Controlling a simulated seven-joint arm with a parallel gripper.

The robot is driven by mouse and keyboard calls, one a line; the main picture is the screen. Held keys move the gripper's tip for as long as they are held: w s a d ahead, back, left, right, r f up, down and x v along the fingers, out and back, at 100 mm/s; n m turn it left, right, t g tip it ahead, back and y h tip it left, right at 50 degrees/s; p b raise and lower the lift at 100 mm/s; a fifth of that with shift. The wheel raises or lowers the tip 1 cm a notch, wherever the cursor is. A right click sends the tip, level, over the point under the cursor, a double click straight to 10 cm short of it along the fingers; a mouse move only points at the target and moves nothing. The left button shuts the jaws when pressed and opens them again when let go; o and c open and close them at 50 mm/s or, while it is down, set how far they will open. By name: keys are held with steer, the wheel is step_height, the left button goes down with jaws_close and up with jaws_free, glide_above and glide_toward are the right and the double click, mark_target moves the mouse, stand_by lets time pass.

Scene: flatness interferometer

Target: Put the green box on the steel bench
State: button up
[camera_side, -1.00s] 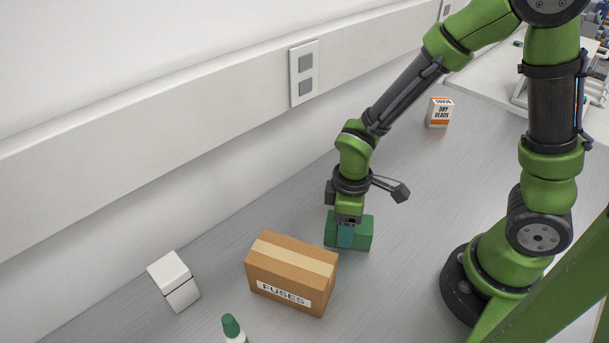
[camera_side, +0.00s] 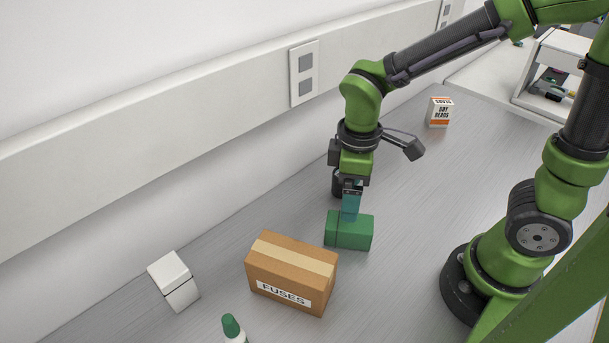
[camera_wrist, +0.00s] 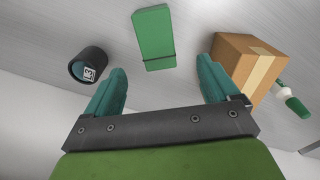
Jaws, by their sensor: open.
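The green box (camera_side: 349,231) lies on the grey steel bench (camera_side: 420,190), just behind and right of the FUSES carton. It has a dark band near one end, and it also shows in the wrist view (camera_wrist: 154,36). My gripper (camera_side: 350,208) is just above the box in the side view. In the wrist view its two teal fingers (camera_wrist: 160,88) are spread wide with nothing between them, and the box lies beyond their tips, apart from them.
A brown FUSES carton (camera_side: 291,274) stands close beside the green box. A white box (camera_side: 174,281), a green-capped bottle (camera_side: 232,328) and a DRY BEADS box (camera_side: 439,112) stand around. A dark cylinder (camera_wrist: 88,65) stands on the box's other side. The bench's right middle is clear.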

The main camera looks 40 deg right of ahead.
steer(key=s+d+r+m+t+y, duration=0.1)
steer(key=d+r+m+t, duration=0.2)
steer(key=r+m, duration=0.2)
steer(key=s+d+r+m+t+y, duration=0.1)
steer(key=s+d+r+m+t, duration=0.1)
steer(key=r+m, duration=0.4)
steer(key=shift+s+d+r+t, duration=0.25)
steer(key=shift+d+r+t, duration=0.2)
steer(key=shift+r+t, duration=0.55)
steer(key=shift+f, duration=0.15)
